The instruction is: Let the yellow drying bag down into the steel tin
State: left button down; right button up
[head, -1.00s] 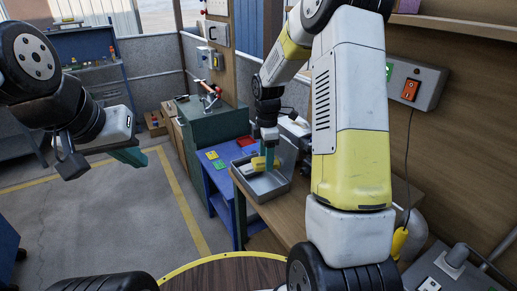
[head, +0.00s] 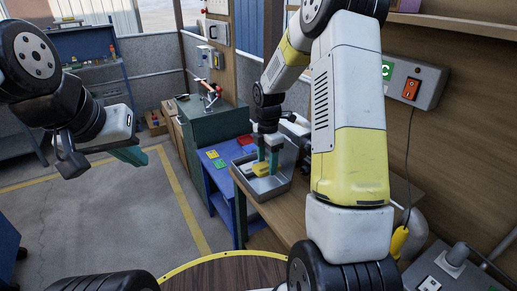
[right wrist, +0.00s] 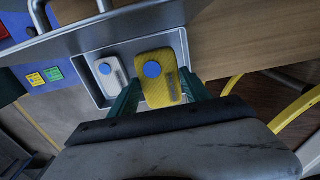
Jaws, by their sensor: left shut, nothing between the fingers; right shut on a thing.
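The yellow drying bag (head: 260,170), with a blue dot, is low inside the open steel tin (head: 272,191). In the right wrist view the bag (right wrist: 160,82) lies between the two teal fingers of my right gripper (right wrist: 158,90). My right gripper (head: 267,160) is shut on it, fingers pointing down into the tin. I cannot tell whether the bag touches the tin's floor. The tin's rim (right wrist: 88,82) surrounds the bag on the sides I can see. My left gripper (head: 130,155) is shut and empty, far left over the floor.
A white bag with a blue dot (right wrist: 112,74) lies in the tin beside the yellow one. The tin stands on a wooden bench (head: 290,215). A blue table (head: 222,185) with coloured pieces stands left of it. The wall and switch box (head: 415,85) are at right.

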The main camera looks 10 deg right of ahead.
jog(key=shift+f, duration=3.1)
jog(key=o, duration=1.5)
jog(key=shift+r, duration=3.9)
